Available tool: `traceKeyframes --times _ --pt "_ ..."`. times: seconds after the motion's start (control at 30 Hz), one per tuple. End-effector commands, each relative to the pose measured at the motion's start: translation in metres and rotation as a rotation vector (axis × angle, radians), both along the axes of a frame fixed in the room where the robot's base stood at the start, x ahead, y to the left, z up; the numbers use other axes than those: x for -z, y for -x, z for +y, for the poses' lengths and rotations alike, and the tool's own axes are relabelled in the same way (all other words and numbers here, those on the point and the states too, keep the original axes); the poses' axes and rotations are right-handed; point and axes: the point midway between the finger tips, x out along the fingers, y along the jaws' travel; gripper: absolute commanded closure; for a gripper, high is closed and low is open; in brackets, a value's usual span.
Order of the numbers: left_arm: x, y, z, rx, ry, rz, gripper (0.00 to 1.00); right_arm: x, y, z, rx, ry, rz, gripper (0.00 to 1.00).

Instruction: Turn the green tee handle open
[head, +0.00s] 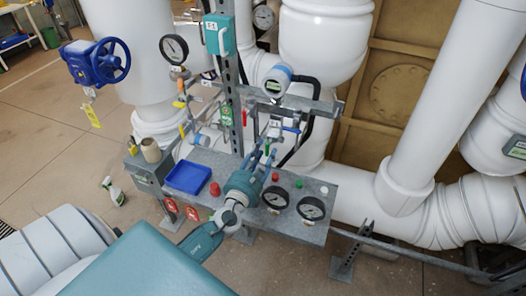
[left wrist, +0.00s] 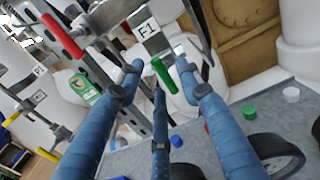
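The green tee handle (left wrist: 162,76) shows in the left wrist view as a short green bar, tilted, just below a white tag marked F-1 (left wrist: 146,27). It appears in the gap between the fingertips of my left gripper (left wrist: 159,72). The blue fingers are spread, and no finger visibly closes on the bar; I cannot tell how far beyond the tips it lies. In the head view my left gripper (head: 266,150) reaches up over the grey bench toward the pipe rack. The green handle is not clearly made out there. My right gripper is not in view.
The bench (head: 322,190) holds a blue tray (head: 188,177), dark gauges (head: 311,208) and red and green buttons. A red handle (left wrist: 60,35) is left of the fingers in the left wrist view. A blue handwheel valve (head: 97,62) and thick white pipes (head: 440,100) stand around.

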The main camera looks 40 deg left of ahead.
Motion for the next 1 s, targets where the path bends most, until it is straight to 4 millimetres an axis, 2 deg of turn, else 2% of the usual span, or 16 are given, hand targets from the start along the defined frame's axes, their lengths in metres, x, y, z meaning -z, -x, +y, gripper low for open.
traceKeyframes --times 0.23,0.27,0.4,0.43,0.77,1.0 --pt "0.000 -0.001 0.000 0.000 0.001 0.000 0.64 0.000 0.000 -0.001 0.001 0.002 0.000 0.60" --pt "0.000 -0.001 0.000 0.000 0.001 0.000 0.68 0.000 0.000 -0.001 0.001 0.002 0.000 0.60" --pt "0.000 -0.001 0.000 0.000 0.001 0.000 0.96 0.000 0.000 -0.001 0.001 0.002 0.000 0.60" --pt "0.000 -0.001 0.000 0.000 0.001 0.000 1.00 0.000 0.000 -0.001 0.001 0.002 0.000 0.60" --pt "0.001 -0.001 0.000 0.000 0.024 -0.006 1.00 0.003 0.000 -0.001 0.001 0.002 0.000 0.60" --pt "0.003 0.000 0.001 -0.001 0.138 -0.034 1.00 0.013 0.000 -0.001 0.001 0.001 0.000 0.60"
